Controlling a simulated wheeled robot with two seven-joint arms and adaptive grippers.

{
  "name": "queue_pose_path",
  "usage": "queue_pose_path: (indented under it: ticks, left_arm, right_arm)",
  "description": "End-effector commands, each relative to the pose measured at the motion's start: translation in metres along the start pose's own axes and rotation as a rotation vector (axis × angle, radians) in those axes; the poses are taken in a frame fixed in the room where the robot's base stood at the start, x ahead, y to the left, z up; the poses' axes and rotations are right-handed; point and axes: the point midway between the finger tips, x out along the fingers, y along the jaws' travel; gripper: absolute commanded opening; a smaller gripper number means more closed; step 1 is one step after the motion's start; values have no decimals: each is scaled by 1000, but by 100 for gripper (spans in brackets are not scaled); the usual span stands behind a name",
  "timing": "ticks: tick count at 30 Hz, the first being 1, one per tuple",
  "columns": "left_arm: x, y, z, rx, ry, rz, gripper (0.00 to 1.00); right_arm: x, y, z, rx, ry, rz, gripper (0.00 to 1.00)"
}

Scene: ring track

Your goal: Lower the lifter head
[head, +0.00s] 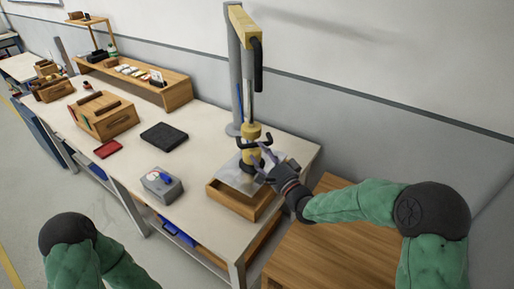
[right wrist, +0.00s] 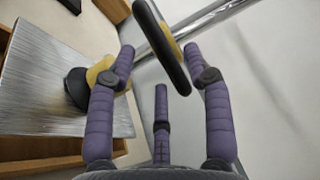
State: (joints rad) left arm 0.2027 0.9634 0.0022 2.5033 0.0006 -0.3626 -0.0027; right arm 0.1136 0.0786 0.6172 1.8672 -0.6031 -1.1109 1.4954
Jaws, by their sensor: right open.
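The lifter stands at the right end of the workbench, with a grey post and a yellow top arm (head: 240,24). Its yellow and black lifter head (head: 251,133) hangs on a rod above a shiny metal sheet (head: 238,178). My right gripper (head: 266,164) is open beside the lower part of the head. In the right wrist view, a black handle bar (right wrist: 162,45) crosses between the open purple fingers (right wrist: 158,48); I cannot tell whether they touch it. The metal sheet also shows there (right wrist: 45,90), with a black cup (right wrist: 77,87) near it. My left gripper is out of view.
The sheet lies over a wooden tray (head: 232,199) on the workbench (head: 200,135). A grey box (head: 163,186), a black pad (head: 164,137) and a red item (head: 108,149) lie to the left. A wooden table (head: 310,250) is at the right, close to my right arm.

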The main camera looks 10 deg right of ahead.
Motion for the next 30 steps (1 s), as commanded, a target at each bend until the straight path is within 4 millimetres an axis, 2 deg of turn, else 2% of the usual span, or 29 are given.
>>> queue_pose_path:
  ticks: [3, 9, 20, 23, 24, 26, 30]
  left_arm:
    - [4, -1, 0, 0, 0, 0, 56]
    - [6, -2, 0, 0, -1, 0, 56]
    - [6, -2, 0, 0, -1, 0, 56]
    - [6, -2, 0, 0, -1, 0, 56]
    - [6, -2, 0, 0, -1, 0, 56]
    - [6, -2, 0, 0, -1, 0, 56]
    - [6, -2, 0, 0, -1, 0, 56]
  right_arm:
    - [19, 0, 1, 0, -1, -2, 51]
    - [37, 0, 0, 0, 0, -1, 51]
    - [42, 0, 0, 1, 1, 0, 51]
    - [41, 0, 0, 1, 1, 0, 26]
    - [41, 0, 0, 1, 1, 0, 14]
    - [41, 0, 0, 1, 1, 0, 0]
    - [41, 0, 0, 1, 1, 0, 0]
